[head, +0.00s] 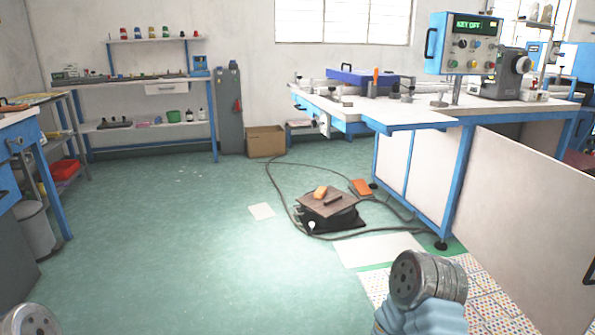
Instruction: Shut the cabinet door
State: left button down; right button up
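The cabinet stands under the white-topped workbench on the right, with a blue frame (459,180) and white side panels (410,172). Its large white door (525,205) stands open. It extends from the blue corner post toward me and to the right, and its far end is cut off by the picture edge. A dark handle (589,271) shows near that right edge. The door hides most of the cabinet's inside. Round grey parts of my arms show at the bottom left and bottom right. Neither gripper is in view, so their openings cannot be seen.
A control box (463,43) reading "KEY OFF" stands on the workbench (420,110). A black pedal unit (332,218) and loose cables lie on the floor left of the cabinet. A colourful dotted mat (497,300) lies before the door. The green floor (180,240) is clear at centre left.

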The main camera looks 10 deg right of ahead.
aim_at(527, 216)
jog(key=i+z, duration=0.45)
jog(key=i+j+z, duration=0.2)
jog(key=i+z, duration=0.5)
jog(key=z, duration=0.15)
jog(key=i+z, duration=0.35)
jog(key=i+j+z, duration=0.1)
jog(key=z, duration=0.3)
jog(key=i+j+z, duration=0.2)
jog(key=z, duration=0.15)
jog(key=i+j, duration=0.05)
